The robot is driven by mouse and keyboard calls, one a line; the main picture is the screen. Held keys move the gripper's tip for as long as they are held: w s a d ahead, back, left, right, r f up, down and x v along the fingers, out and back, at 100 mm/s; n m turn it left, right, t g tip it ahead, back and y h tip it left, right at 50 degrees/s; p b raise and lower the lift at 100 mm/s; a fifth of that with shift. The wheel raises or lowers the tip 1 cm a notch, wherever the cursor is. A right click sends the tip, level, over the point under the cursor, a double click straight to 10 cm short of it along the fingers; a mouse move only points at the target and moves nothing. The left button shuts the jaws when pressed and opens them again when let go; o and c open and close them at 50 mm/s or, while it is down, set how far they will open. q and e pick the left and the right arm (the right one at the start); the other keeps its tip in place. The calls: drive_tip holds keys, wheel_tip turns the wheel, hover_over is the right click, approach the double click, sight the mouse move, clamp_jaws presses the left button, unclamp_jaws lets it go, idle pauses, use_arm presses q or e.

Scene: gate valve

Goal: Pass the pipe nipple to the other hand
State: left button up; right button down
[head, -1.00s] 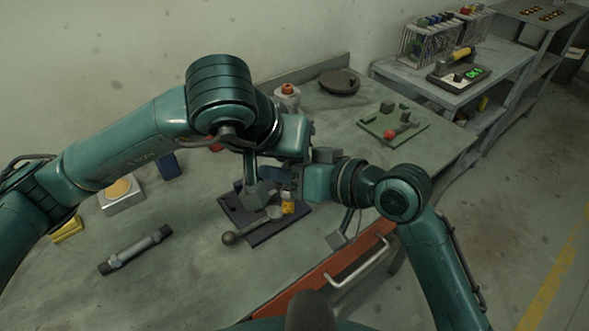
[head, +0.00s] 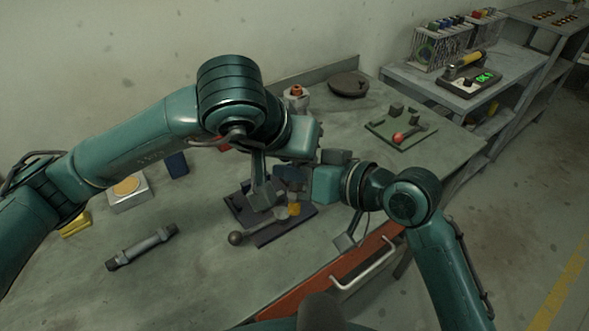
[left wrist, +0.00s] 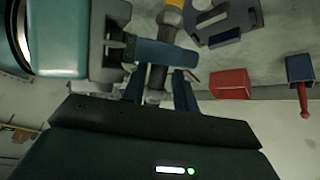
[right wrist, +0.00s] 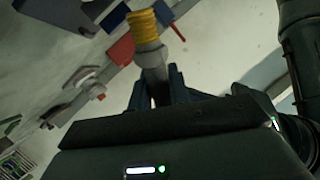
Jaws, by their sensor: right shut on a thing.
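The pipe nipple (right wrist: 150,58) is a grey tube with yellow wrap at its end. In the right wrist view it stands between the fingers of my right gripper (right wrist: 158,75), which is shut on it. In the left wrist view the nipple (left wrist: 157,78) runs between the fingers of my left gripper (left wrist: 158,90), which looks open around it. The right gripper's blue finger crosses just beyond. In the head view the yellow end (head: 294,209) shows below the two grippers; my left gripper (head: 265,196) hides much of the rest.
A dark tray (head: 285,232) lies below the grippers, with a ball-ended rod (head: 237,238) at its front. A grey bar with dark ends (head: 141,248) lies on the workbench at left. A green board (head: 385,134) with small parts lies back right.

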use_arm(q)
drive_tip(key=shift+o, duration=0.8)
drive_tip(key=shift+d, duration=0.1)
drive_tip(key=shift+s, duration=0.1)
drive_tip(key=v, duration=1.2)
